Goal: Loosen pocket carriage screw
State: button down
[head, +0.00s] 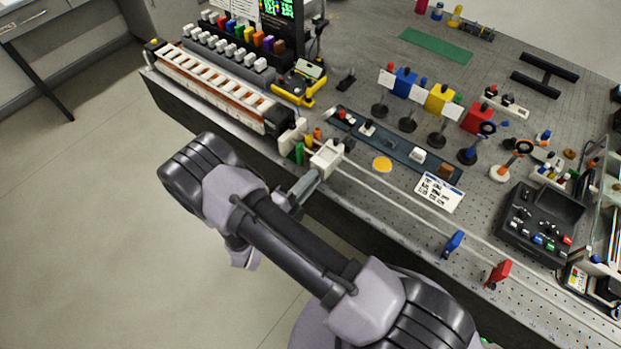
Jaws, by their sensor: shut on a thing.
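The pocket carriage (326,158) is a small off-white block near the left end of the pale rail (400,205) along the bench's front edge. My gripper (310,179) reaches in from the front left and is shut at the carriage's near side. The carriage screw is hidden between the jaws, so its turn cannot be seen.
A long white-and-orange slotted rack (215,88) lies left of the carriage. Small green and orange pieces (299,152) stand close beside it. A dark strip with small parts (395,148) lies behind. Blue (452,244) and red (498,273) pieces stand along the front edge.

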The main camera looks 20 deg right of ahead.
jog(key=shift+n, duration=1.8)
jog(key=c, duration=1.4)
grip_release()
jog(key=p+v, duration=0.1)
jog(key=v, duration=1.6)
jog(key=shift+s+a, duration=0.15)
jog(key=shift+a, duration=0.05)
